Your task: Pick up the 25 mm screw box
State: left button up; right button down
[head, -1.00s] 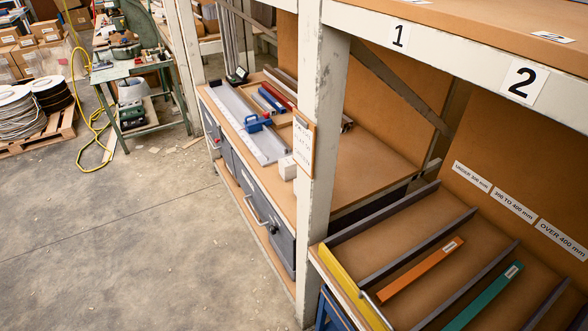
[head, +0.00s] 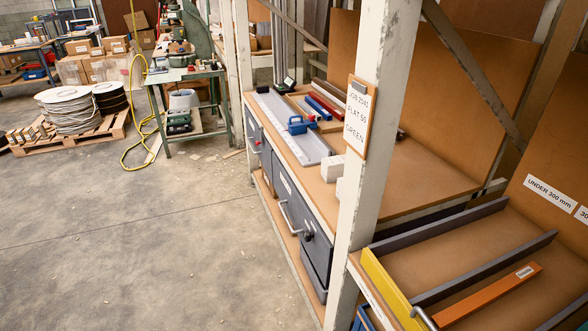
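Small white boxes (head: 334,167) sit on the brown bench top, close to the left of the white post. Part of them is hidden behind the post. No label on them is readable, so I cannot tell whether one is the 25 mm screw box. Neither of my grippers is in view.
The white post (head: 372,130) carries a job clipboard (head: 358,115). On the bench lie a grey rail (head: 292,128) and a blue tool (head: 300,125). Grey drawers (head: 287,200) are below. A divided rack (head: 470,250) holds an orange bar (head: 488,296). The concrete floor (head: 130,240) at left is mostly clear.

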aim_at(333, 168)
jog(key=u, duration=0.7)
jog(key=i, duration=2.3)
jog(key=z, duration=3.6)
